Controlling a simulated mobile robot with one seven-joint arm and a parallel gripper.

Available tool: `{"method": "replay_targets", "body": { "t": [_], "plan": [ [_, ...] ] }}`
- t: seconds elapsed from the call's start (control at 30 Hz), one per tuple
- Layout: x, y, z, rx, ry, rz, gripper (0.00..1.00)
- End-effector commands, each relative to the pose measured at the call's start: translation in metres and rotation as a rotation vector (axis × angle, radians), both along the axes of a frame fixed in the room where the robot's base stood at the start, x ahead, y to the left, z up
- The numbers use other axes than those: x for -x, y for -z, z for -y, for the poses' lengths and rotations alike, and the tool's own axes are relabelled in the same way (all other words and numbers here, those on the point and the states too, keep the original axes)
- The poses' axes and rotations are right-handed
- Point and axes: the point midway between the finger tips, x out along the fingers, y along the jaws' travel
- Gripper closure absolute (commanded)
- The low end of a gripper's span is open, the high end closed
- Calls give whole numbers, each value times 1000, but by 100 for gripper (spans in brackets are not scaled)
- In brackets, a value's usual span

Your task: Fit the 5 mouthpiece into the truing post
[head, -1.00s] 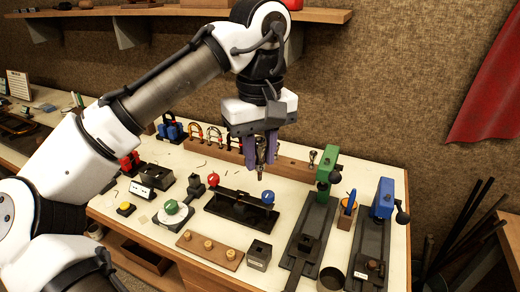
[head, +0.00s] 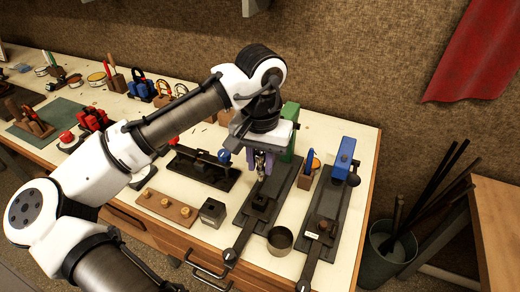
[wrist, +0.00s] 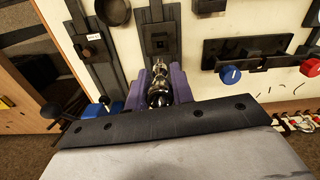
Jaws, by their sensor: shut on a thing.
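My gripper (head: 260,168) has purple fingers shut on a shiny metal mouthpiece (head: 259,160). The wrist view shows the mouthpiece (wrist: 157,84) between both fingers (wrist: 158,72), its narrow end pointing away from the palm. It hangs above the dark rail of the green-headed fixture (head: 289,132), clear of the dark block (head: 260,203) on that rail. That block also shows ahead of the mouthpiece in the wrist view (wrist: 159,41). A separate small dark block with a top hole (head: 213,212) stands left of the rail. I cannot tell which block is the truing post.
A blue-headed fixture (head: 346,151) stands to the right, with a round dark cup (head: 280,240) between the rails. A wooden strip with pegs (head: 167,207) and a black tray fixture (head: 203,168) lie left. A bin of rods (head: 392,248) stands off the bench.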

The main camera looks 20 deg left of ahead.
Motion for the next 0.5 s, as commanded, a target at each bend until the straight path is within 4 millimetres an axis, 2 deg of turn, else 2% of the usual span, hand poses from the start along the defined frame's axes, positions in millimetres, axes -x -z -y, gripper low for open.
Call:
{"method": "replay_targets", "body": {
  "t": [0.5],
  "plan": [
    [0, 3, 1, 3, 4, 0, 100]
  ]
}}
